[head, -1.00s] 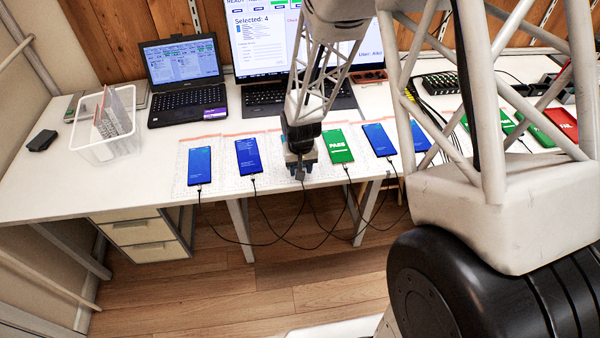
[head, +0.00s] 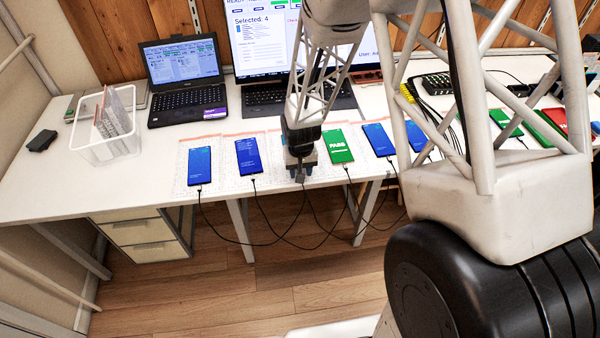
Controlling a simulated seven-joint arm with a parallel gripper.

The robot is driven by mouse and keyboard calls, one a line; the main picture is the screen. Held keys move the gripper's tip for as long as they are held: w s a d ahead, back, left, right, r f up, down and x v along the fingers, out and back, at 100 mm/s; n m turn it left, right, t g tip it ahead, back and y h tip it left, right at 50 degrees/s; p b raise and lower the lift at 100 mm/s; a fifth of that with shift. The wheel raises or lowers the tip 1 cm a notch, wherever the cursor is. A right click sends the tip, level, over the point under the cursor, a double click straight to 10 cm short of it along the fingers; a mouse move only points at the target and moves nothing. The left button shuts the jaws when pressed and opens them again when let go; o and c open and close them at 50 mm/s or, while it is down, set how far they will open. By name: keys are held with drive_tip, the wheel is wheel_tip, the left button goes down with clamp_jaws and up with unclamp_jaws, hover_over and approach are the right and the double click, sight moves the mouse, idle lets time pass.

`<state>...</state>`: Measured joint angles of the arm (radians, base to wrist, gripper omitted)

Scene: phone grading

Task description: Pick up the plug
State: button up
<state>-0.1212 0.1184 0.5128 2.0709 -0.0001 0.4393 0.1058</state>
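My gripper (head: 300,172) points down at the front edge of the white desk, between a blue-screened phone (head: 248,157) on its left and a green PASS phone (head: 337,146) on its right. A small grey plug (head: 300,178) shows at the gripper's tip, with a black cable hanging below it over the desk edge. The fingers are too small and dark to tell whether they are shut on the plug or around it. Whatever lies directly beneath the gripper is hidden by it.
Other blue phones (head: 199,165) lie in the row with black cables at their lower ends. A clear bin (head: 105,150) and a laptop (head: 185,105) stand at the left. A monitor (head: 250,70) stands behind. My own arm covers much of the right side.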

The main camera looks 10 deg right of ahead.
drive_tip(key=shift+f, duration=0.2)
idle(0.4)
clamp_jaws()
